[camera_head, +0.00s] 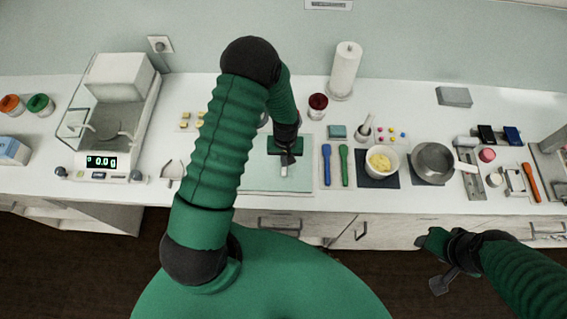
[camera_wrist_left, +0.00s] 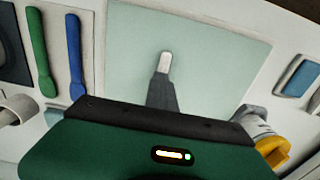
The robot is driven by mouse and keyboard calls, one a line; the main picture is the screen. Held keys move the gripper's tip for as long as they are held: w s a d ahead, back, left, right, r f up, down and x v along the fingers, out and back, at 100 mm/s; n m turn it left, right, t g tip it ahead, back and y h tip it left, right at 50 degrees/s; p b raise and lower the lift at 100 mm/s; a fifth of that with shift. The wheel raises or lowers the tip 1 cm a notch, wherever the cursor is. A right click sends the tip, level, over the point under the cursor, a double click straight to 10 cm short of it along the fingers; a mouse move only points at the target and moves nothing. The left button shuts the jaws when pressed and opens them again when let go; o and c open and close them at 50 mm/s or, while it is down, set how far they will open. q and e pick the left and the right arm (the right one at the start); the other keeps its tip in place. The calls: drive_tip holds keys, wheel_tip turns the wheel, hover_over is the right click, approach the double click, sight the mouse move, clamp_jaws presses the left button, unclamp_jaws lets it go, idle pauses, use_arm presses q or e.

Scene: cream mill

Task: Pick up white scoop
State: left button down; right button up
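My left gripper (camera_head: 286,160) points down over the pale green mat (camera_head: 262,180) at the middle of the counter. Its dark fingers (camera_wrist_left: 162,92) look closed together in the left wrist view. A short white piece, which looks like part of the white scoop (camera_head: 284,172), sticks out at the fingertips; it also shows in the left wrist view (camera_wrist_left: 165,62). The rest of the scoop is hidden by the fingers. My right gripper (camera_head: 440,284) hangs in front of the counter at the lower right, apart from everything; its finger gap is unclear.
Blue (camera_head: 327,165) and green (camera_head: 344,165) long-handled tools lie right of the mat. Farther right are a white bowl (camera_head: 394,165) and a metal pan (camera_head: 418,175). A scale (camera_head: 100,161) stands at the left. A dark red-topped jar (camera_head: 317,106) stands behind the mat.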

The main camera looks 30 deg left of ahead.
use_arm(q)
drive_tip(key=s+d+b, duration=0.1)
drive_tip(key=d, duration=0.4)
drive_tip(key=s+d+r+b, duration=0.1)
drive_tip(key=d+b, duration=0.1)
drive_tip(key=d, duration=0.2)
drive_tip(key=s+d+r+b, duration=0.1)
drive_tip(key=d+b, duration=0.1)
drive_tip(key=d, duration=0.3)
drive_tip(key=shift+s+d, duration=0.2)
drive_tip(key=shift+d, duration=0.15)
drive_tip(key=shift+s+d+r, duration=0.1)
drive_tip(key=shift+d+r, duration=0.15)
drive_tip(key=shift+d, duration=0.35)
drive_tip(key=shift+s+a, duration=0.1)
drive_tip(key=c, duration=2)
unclamp_jaws()
drive_tip(key=o, duration=1.6)
drive_tip(key=shift+c, duration=0.2)
